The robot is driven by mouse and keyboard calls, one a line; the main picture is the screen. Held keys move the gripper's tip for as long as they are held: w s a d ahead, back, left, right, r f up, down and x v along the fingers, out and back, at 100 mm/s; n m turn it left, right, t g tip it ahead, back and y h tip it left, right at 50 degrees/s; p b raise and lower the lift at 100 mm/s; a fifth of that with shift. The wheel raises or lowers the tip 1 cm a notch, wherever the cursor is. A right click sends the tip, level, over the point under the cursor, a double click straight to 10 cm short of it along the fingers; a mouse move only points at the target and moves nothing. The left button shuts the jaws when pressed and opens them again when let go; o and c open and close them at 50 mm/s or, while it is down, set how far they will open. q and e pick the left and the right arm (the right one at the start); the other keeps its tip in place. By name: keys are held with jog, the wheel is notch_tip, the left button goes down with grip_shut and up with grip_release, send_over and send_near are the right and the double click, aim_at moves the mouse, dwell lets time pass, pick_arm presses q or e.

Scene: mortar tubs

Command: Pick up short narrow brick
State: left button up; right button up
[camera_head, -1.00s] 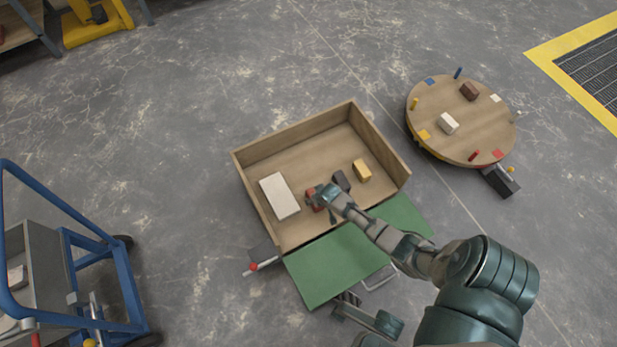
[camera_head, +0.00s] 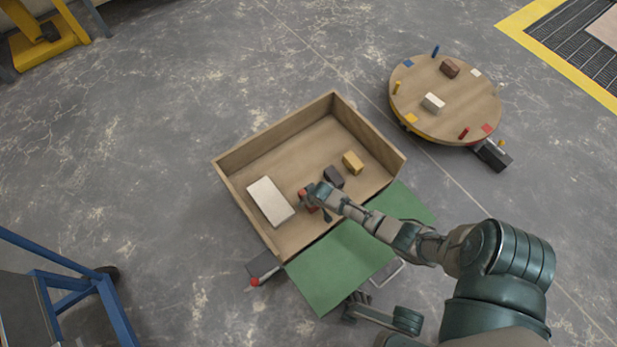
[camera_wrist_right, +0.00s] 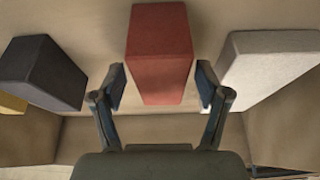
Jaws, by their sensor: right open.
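A red brick (camera_wrist_right: 160,55) stands between the two spread fingers of my open right gripper (camera_wrist_right: 160,88) in the right wrist view. There is a gap beside each finger. In the head view the red brick (camera_head: 307,198) is in the wooden box, partly covered by my right gripper (camera_head: 318,198). A dark grey brick (camera_head: 334,177) and a yellow brick (camera_head: 353,162) lie to its right, and a larger white block (camera_head: 270,201) to its left. What seems to be my left gripper (camera_head: 357,303) is low in the head view; its fingers are unclear.
The wooden box (camera_head: 275,132) has upright walls and a green flap (camera_head: 340,265) on its near side. A round table (camera_head: 440,115) at upper right bears a brown brick (camera_head: 450,68), a cream brick (camera_head: 433,103) and small pegs. A blue cart (camera_head: 110,310) stands at lower left.

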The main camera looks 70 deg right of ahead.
jog(key=shift+f, duration=0.1)
jog(key=shift+a, duration=0.1)
jog(key=shift+c, duration=0.5)
grip_shut()
